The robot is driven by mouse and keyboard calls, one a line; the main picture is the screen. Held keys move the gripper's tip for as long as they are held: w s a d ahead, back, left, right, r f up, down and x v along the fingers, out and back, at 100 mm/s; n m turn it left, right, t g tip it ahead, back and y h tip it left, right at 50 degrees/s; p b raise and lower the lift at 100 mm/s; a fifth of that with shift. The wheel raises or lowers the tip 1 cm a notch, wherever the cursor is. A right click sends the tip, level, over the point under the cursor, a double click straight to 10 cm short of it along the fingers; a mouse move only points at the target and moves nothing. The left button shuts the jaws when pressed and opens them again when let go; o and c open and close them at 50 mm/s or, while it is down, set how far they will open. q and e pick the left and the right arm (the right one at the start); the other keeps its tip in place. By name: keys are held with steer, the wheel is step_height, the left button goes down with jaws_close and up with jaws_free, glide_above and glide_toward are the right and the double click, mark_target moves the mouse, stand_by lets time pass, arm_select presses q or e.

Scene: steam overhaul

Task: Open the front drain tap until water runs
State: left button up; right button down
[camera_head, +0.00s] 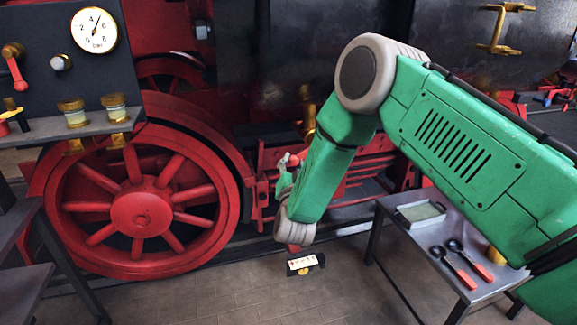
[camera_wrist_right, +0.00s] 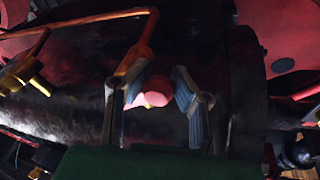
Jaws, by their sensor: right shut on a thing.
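My green right arm reaches down across the head view to the engine's low front, beside the big red wheel. My right gripper (camera_head: 286,177) is small there and partly hidden by its own wrist. In the right wrist view the gripper (camera_wrist_right: 153,95) has its two fingers on either side of a rounded red tap handle (camera_wrist_right: 153,88) and is shut on it. A bit of red handle also shows in the head view (camera_head: 294,160). A copper pipe (camera_wrist_right: 142,55) runs up behind the handle. The tap's outlet is hidden. My left gripper is not in view.
The red wheel (camera_head: 141,212) stands left of the gripper. A small labelled block (camera_head: 303,263) is on the floor below. A side table (camera_head: 385,205) at right holds a tray (camera_head: 421,212) and two red-handled tools (camera_head: 467,263). A gauge panel (camera_head: 50,60) is at upper left.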

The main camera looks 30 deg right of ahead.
steer(key=shift+s+d+f+n+t+b, duration=0.1)
steer(key=shift+d+f+n+t+b, duration=0.2)
steer(key=shift+n, duration=0.4)
steer(key=shift+s+d+f+n+t+b, duration=0.1)
steer(key=shift+d+f+n+b, duration=0.3)
steer(key=shift+n, duration=0.3)
steer(key=c, duration=1.6)
jaws_free()
steer(key=o, duration=0.3)
steer(key=shift+s+r, duration=0.2)
steer(key=shift+o, duration=0.2)
steer(key=v, duration=1.2)
steer(key=shift+s+d, duration=0.15)
